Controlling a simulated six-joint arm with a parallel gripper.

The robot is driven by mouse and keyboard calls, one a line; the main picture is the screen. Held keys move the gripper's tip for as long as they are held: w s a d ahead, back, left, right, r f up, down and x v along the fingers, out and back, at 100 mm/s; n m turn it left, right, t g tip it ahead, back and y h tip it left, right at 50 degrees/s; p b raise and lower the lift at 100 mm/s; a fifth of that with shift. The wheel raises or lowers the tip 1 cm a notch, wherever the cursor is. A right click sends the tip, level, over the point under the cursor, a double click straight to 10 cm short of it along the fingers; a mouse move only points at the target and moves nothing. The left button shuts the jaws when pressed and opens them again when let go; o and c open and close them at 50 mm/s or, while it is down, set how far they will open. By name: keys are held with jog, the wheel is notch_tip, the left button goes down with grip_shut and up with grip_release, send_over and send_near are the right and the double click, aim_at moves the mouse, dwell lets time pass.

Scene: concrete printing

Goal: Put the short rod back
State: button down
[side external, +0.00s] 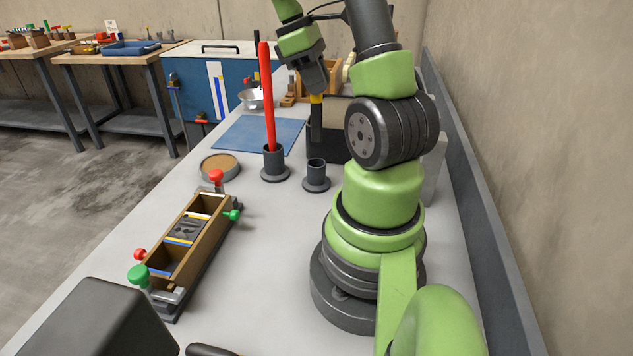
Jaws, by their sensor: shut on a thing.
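My gripper (315,86) is at the upper middle, pointing down. It is shut on a short rod with a yellow upper part (316,99) and a dark lower part. The rod hangs roughly upright, and its lower end is hard to make out against a dark box behind it. An empty-looking dark round holder (316,178) with a flanged foot stands on the table, below the rod in the picture. To its left, a long red rod (267,95) stands slightly tilted in a similar holder (274,165).
A dark open box (328,145) stands behind the empty holder. A blue mat (258,135), a metal bowl (255,99) and a round brown-topped dish (220,166) are nearby. A wooden mould (190,240) with red and green knobs lies at front left. A wall runs along the right.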

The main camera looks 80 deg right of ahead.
aim_at(316, 142)
notch_tip(316, 142, down, 11)
jog(key=shift+r, duration=0.1)
dwell(0.3)
jog(key=c, duration=1)
grip_release()
notch_tip(316, 142, up, 10)
jog(key=w, duration=0.1)
jog(key=w+a+r+m+t+h, duration=0.1)
jog(key=w+a+r+t, duration=0.2)
jog(key=a, duration=0.3)
jog(key=w+a+r+t, duration=0.2)
jog(key=a+r, duration=0.2)
jog(key=a, duration=0.3)
jog(key=shift+s+a+r+m+t+y, duration=0.5)
jog(key=shift+s+a+t, duration=0.45)
jog(key=shift+a, duration=1.35)
jog(key=shift+s+a+r+m+t+y, duration=0.55)
jog(key=shift+a+t, duration=0.7)
jog(key=shift+a, duration=1.05)
jog(key=shift+s+a+r+m+t+y, duration=0.45)
jog(key=shift+s+a+t, duration=0.5)
jog(key=shift+a, duration=1.35)
